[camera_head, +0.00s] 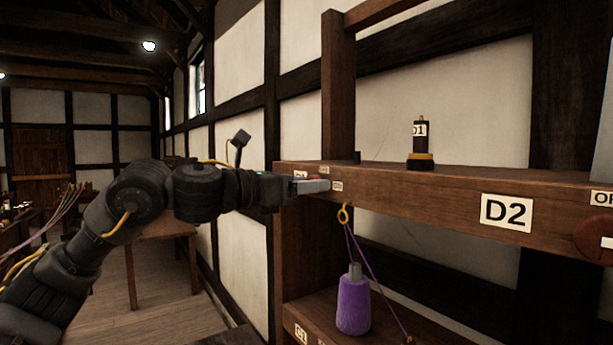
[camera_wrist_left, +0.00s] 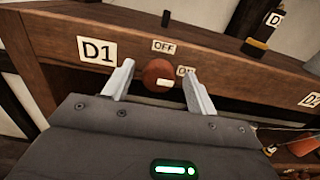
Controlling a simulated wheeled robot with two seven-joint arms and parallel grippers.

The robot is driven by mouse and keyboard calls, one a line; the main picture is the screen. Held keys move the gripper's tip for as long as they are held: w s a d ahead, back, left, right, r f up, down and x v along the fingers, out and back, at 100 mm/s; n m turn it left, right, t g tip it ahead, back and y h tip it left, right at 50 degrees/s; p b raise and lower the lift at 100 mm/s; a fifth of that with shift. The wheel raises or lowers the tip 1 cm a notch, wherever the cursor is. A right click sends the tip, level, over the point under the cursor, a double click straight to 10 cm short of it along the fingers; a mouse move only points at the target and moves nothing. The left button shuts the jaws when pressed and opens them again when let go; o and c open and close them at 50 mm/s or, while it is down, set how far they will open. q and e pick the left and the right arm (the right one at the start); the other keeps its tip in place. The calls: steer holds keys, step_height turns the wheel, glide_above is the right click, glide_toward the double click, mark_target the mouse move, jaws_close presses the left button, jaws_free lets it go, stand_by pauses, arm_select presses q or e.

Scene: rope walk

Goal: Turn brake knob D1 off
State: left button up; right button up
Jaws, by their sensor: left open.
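Brake knob D1 (camera_wrist_left: 157,72) is a round red-brown knob on the front of a wooden beam. A pale mark shows on its lower right part. The D1 plate (camera_wrist_left: 97,51) is left of it, the OFF label (camera_wrist_left: 165,46) above it and the ON label (camera_wrist_left: 186,71) to its right. My left gripper (camera_wrist_left: 158,68) is open, with one finger on each side of the knob; I cannot tell whether they touch it. In the head view my left gripper (camera_head: 312,186) is at the beam's left end and mostly hides the knob. My right gripper is out of view.
The wooden beam (camera_head: 430,205) runs right to a D2 plate (camera_head: 506,212) and another red-brown knob (camera_head: 592,238). A black bobbin (camera_head: 420,145) stands on top. A purple bobbin (camera_head: 353,302) is below, near a yellow hook (camera_head: 344,214). Open floor lies left.

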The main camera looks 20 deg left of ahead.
arm_select(q)
steer(key=shift+w+d+f, duration=0.15)
steer(key=shift+w+d, duration=0.1)
steer(key=shift+w, duration=0.1)
steer(key=shift+s+a, duration=0.1)
steer(key=c, duration=0.9)
steer(key=shift+c, duration=0.2)
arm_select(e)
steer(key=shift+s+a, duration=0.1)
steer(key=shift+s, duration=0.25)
arm_select(q)
steer(key=shift+n, duration=0.3)
steer(key=shift+a+f+n+b, duration=0.1)
steer(key=shift+n+b, duration=0.55)
steer(key=shift+n, duration=3.65)
steer(key=shift+f+n+b, duration=0.1)
steer(key=shift+n+b, duration=0.5)
steer(key=shift+n, duration=3.7)
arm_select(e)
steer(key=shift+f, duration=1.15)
